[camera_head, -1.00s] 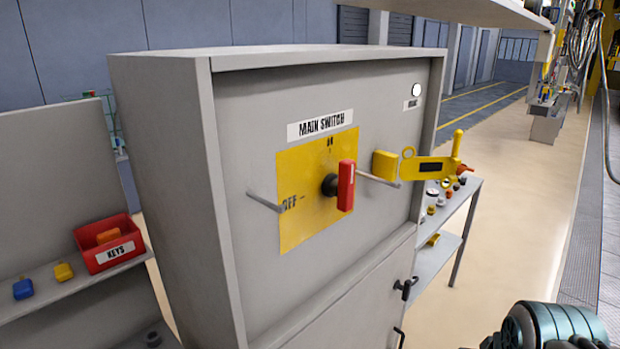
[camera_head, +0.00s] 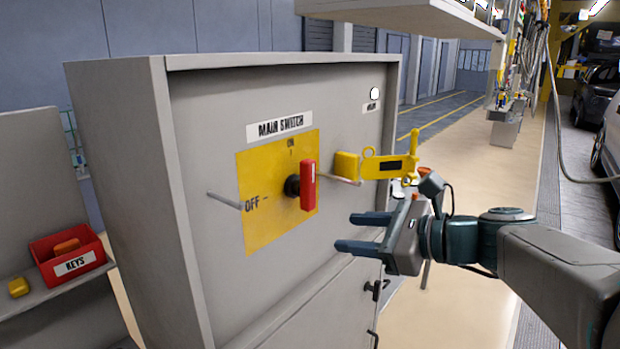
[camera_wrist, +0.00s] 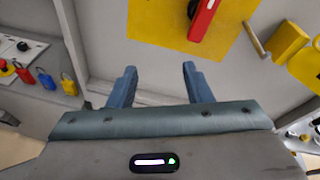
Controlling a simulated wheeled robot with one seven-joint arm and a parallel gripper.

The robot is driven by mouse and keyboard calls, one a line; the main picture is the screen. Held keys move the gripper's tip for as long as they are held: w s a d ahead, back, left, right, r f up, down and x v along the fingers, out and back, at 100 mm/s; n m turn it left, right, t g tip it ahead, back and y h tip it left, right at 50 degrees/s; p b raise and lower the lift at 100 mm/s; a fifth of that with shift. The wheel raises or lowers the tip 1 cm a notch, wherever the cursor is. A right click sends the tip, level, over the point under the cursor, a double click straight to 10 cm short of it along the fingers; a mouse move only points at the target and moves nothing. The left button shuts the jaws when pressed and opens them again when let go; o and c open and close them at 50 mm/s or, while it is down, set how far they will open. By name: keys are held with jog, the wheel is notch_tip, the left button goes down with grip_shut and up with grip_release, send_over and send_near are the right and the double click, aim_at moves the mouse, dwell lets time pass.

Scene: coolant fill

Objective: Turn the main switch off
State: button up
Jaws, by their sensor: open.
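The main switch is a red handle (camera_head: 308,185) on a black hub, set on a yellow plate (camera_head: 262,215) on the grey cabinet front. The handle stands upright, in line with the ON mark at the top of the plate; the OFF mark is at the left. In the wrist view the red handle (camera_wrist: 206,18) is at the top, partly cut off. My gripper (camera_head: 362,232) is open and empty, to the lower right of the handle and apart from it. Its two fingers (camera_wrist: 155,85) point toward the cabinet front, below the yellow plate.
A rod (camera_head: 225,200) sticks out left of the plate. Another rod at the right carries a yellow lockout piece (camera_head: 385,167). A white lamp (camera_head: 374,94) is at the upper right. A red KEYS bin (camera_head: 68,258) stands on a shelf at the left. A grey shelf (camera_head: 430,15) overhangs above.

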aim_at(313, 175)
jog(key=w+d+r+m+t+y, duration=0.2)
jog(key=w+d+r+m+t, duration=0.1)
jog(key=w+r+m, duration=0.15)
jog(key=p+x, duration=0.1)
jog(key=x, duration=0.3)
jog(key=p+x, duration=0.1)
jog(key=x, duration=0.4)
jog(key=p+x, duration=0.1)
jog(key=x, duration=0.3)
jog(key=shift+s+a+r, duration=0.15)
jog(key=shift+a, duration=0.35)
jog(key=c, duration=1)
